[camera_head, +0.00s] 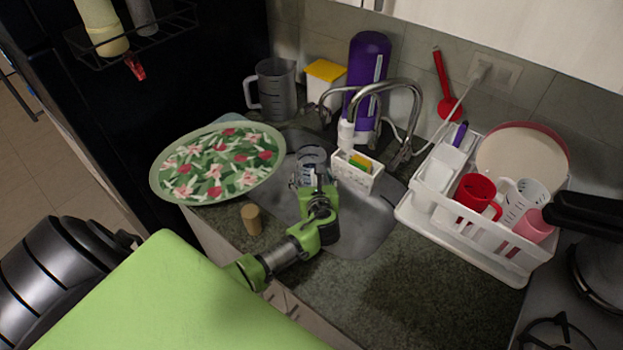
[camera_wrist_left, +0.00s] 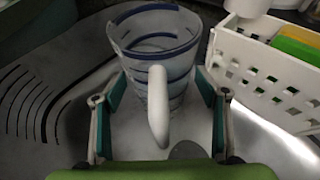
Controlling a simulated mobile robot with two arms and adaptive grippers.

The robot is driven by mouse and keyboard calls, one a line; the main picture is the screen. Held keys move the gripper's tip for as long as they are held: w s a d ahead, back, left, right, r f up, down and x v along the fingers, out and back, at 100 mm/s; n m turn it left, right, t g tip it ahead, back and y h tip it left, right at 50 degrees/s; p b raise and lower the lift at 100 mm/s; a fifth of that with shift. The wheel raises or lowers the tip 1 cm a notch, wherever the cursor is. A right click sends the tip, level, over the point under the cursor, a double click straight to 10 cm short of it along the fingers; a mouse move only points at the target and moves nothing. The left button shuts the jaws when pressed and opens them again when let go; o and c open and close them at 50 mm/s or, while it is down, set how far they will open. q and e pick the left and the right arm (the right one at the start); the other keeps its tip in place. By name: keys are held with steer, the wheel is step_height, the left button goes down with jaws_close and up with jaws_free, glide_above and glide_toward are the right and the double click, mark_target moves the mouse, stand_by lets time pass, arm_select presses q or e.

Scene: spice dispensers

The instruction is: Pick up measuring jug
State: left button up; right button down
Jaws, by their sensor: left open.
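A clear jug with blue bands (camera_head: 312,156) stands in the sink, partly hidden behind my left gripper (camera_head: 312,180) in the head view. In the left wrist view this clear jug (camera_wrist_left: 165,50) is close ahead, its whitish handle (camera_wrist_left: 158,105) pointing at the camera. My left gripper (camera_wrist_left: 160,88) is open, with one finger on each side of the handle and lower body. I cannot tell whether the fingers touch the jug. A taller grey translucent jug (camera_head: 277,90) stands at the back of the counter. My right gripper is not in view.
A white caddy with sponges (camera_head: 357,172) stands close right of the clear jug. The faucet (camera_head: 385,88) rises behind. A floral tray (camera_head: 218,164) lies left of the sink and a small cork-coloured cylinder (camera_head: 251,219) stands in front. A white dish rack (camera_head: 465,232) is at the right.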

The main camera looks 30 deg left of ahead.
arm_select(q)
steer(key=c, duration=1.4)
steer(key=shift+r, duration=0.1)
steer(key=shift+d+r, duration=0.1)
steer(key=shift+r, duration=0.05)
